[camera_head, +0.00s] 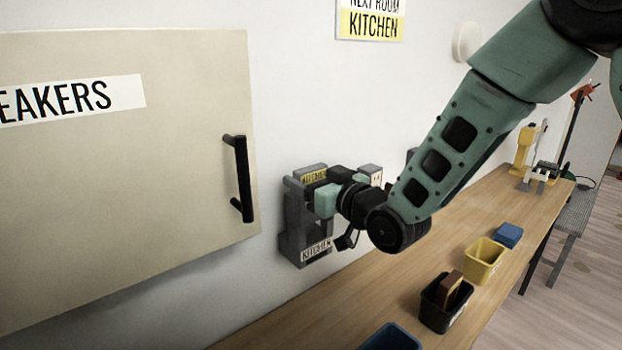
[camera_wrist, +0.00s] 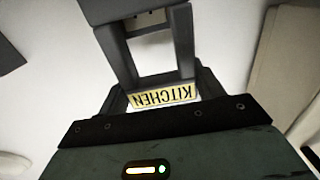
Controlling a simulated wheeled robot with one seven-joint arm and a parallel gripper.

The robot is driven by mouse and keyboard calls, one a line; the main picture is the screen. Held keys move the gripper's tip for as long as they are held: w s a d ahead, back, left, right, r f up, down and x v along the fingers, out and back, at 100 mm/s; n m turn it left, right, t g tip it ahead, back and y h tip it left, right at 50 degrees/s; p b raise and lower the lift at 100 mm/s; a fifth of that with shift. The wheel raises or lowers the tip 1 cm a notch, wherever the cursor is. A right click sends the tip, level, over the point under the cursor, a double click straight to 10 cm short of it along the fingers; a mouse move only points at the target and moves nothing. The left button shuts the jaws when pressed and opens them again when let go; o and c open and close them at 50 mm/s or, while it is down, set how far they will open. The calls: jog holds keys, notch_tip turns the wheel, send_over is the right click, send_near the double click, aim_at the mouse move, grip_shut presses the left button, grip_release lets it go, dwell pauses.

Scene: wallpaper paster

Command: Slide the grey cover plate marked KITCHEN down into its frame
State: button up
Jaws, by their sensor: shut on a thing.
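The grey cover plate with a yellow KITCHEN label (camera_head: 314,176) is at the top of its grey wall frame (camera_head: 293,240). The frame carries a white KITCHEN label low down, and an opening shows between its side rails. My gripper (camera_head: 322,197) is shut on the plate from the front and hides part of it. In the wrist view the plate's yellow label (camera_wrist: 165,97) appears upside down just beyond my gripper's dark edge. The frame's side rails (camera_wrist: 183,42) extend beyond it, with bare wall visible between them. How deep the plate sits in the rails cannot be told.
A cream cabinet door marked "...EAKERS" (camera_head: 120,180) with a black handle (camera_head: 240,180) is left of the frame. Below runs a wooden bench (camera_head: 470,225) with a black bin (camera_head: 440,310), a yellow bin (camera_head: 484,262) and blue containers. Another grey fixture is partly hidden behind my arm.

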aim_at(312, 221)
jog(key=shift+f+b, duration=2.15)
jog(key=shift+f, duration=0.1)
jog(key=o, duration=1.1)
jog(key=shift+c, duration=0.2)
jog(key=shift+s+d, duration=0.1)
jog(key=b+v, duration=1.5)
jog(key=v, duration=0.2)
jog(key=shift+b, duration=0.4)
jog(key=shift+d, duration=0.1)
